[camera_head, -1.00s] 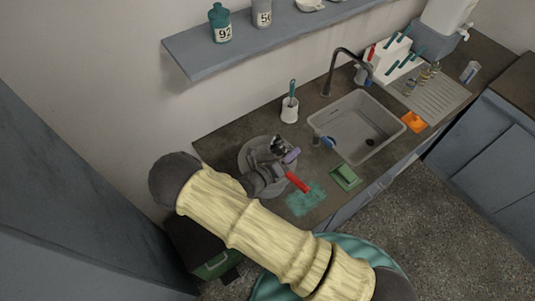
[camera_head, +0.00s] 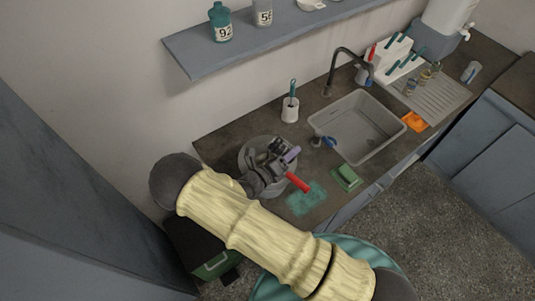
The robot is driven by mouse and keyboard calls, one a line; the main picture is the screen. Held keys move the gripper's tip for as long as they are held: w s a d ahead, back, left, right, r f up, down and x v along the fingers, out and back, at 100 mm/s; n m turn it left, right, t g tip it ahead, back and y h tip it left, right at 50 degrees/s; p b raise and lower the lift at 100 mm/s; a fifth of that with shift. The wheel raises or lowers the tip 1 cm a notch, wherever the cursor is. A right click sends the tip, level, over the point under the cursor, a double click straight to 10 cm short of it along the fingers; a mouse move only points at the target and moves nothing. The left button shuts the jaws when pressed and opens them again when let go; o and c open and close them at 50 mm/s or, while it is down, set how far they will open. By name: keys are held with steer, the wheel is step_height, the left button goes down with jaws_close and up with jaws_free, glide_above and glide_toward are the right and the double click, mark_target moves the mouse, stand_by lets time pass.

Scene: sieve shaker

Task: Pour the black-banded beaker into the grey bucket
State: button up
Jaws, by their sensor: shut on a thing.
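The grey bucket (camera_head: 246,146) is the round grey vessel at the left end of the counter, seen from above. My gripper (camera_head: 272,163) is over its opening, shut on a small dark-marked vessel that appears to be the black-banded beaker (camera_head: 263,157). The beaker looks tilted over the bucket; its bands and contents are too small to make out. The fingers and wrist hide part of the bucket and the beaker.
A red bar (camera_head: 298,182) and a purple piece (camera_head: 291,155) show beside my gripper. A white brush holder (camera_head: 290,109) stands behind, the sink (camera_head: 357,127) to the right. A green sponge (camera_head: 347,175) and teal patch (camera_head: 307,198) lie in front. A shelf (camera_head: 260,42) overhangs the wall.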

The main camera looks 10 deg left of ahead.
steer(key=shift+f+n+b, duration=0.15)
steer(key=shift+n+b, duration=0.25)
steer(key=shift+n, duration=0.1)
stand_by(1.6)
steer(key=shift+a+r+n+t+h, duration=0.15)
steer(key=shift+r+n+t+h, duration=0.5)
steer(key=shift+r+n, duration=0.6)
stand_by(4.7)
